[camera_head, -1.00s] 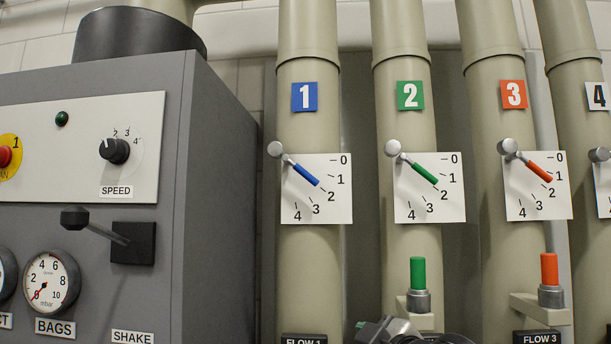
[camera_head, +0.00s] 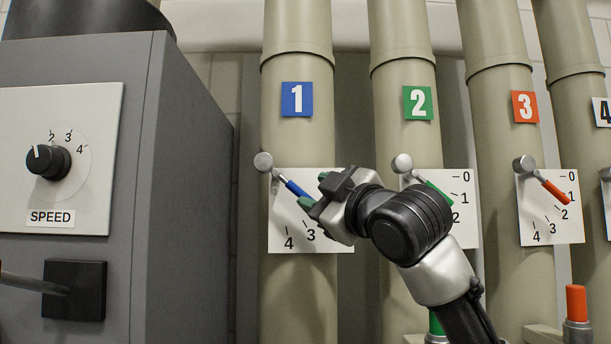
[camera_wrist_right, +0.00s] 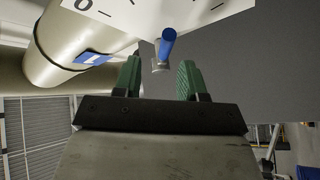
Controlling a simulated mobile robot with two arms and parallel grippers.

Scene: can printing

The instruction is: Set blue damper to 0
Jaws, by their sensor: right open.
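The blue damper lever (camera_head: 297,189) sits on pipe 1 over a white scale plate (camera_head: 283,228). It slants down to the right from its round pivot. The plate's 3 and 4 show; the gripper covers the upper numbers. My right gripper (camera_head: 316,190) is open at the lever's free end, its green fingertips above and below it. In the right wrist view, the blue handle (camera_wrist_right: 167,44) lies just ahead of the gap between the open fingers (camera_wrist_right: 159,75); contact cannot be told. My left gripper is not in view.
The green lever (camera_head: 436,192) on pipe 2 is close behind my right wrist and partly covered. The orange lever (camera_head: 553,192) is farther right. A grey cabinet (camera_head: 185,170) with a speed knob (camera_head: 49,161) stands at the left.

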